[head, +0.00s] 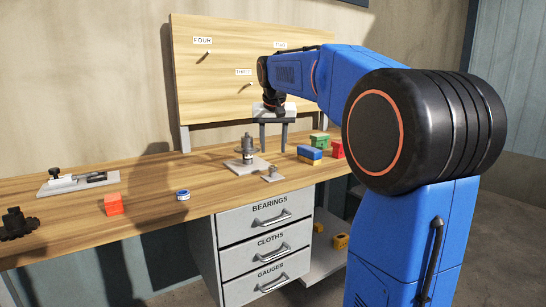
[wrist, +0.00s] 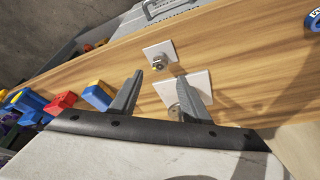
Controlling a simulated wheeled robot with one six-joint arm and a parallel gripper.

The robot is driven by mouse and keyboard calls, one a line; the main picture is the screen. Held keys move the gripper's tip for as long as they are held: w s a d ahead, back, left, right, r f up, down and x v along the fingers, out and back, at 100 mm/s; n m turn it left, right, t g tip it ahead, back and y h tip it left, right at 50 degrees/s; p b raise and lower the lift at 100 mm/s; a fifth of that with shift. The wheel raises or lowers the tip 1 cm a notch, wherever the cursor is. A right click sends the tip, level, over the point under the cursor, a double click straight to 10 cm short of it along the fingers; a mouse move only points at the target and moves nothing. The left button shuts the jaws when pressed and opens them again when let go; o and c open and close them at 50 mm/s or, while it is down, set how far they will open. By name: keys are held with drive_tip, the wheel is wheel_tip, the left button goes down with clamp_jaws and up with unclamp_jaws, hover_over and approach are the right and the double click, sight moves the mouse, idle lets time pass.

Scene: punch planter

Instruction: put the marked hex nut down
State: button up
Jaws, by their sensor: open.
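My gripper (head: 273,147) points down over the bench, its two fingers apart with nothing visible between them. The fingers also show apart in the wrist view (wrist: 160,80). A small pale plate (wrist: 150,51) carries a small metal piece that looks like a hex nut (wrist: 159,62), beyond the fingertips; no mark can be made out. The small plate also shows in the head view (head: 265,179). A larger plate (wrist: 201,84) bears a metal part (wrist: 175,112), partly hidden by my gripper; in the head view a stepped metal stand (head: 247,148) rises from it.
Green (head: 319,138), blue-yellow (head: 309,155) and red (head: 337,149) blocks sit to the right. A blue-white ring (head: 183,195), orange block (head: 113,204), clamp-like device (head: 78,181) and black part (head: 17,223) lie left. A labelled board (head: 215,80) stands behind.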

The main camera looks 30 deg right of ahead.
drive_tip(key=shift+v, duration=1.9)
drive_tip(key=shift+s, duration=0.1)
drive_tip(key=s+a+f+n, duration=0.1)
drive_tip(key=s+a+f, duration=0.3)
drive_tip(key=s, duration=0.2)
drive_tip(key=s+a+f+n+y, duration=0.1)
drive_tip(key=s+a+f, duration=0.25)
drive_tip(key=s, duration=0.35)
drive_tip(key=s+a+f+n, duration=0.1)
drive_tip(key=s+a+f, duration=0.25)
drive_tip(key=s, duration=0.25)
drive_tip(key=s+a+f+n+y, duration=0.1)
drive_tip(key=s+a+f, duration=0.4)
drive_tip(key=s+f, duration=1)
drive_tip(key=shift+s+f+n+t, duration=0.35)
drive_tip(key=shift+f+n+t, duration=0.05)
drive_tip(key=shift+f+n, duration=0.4)
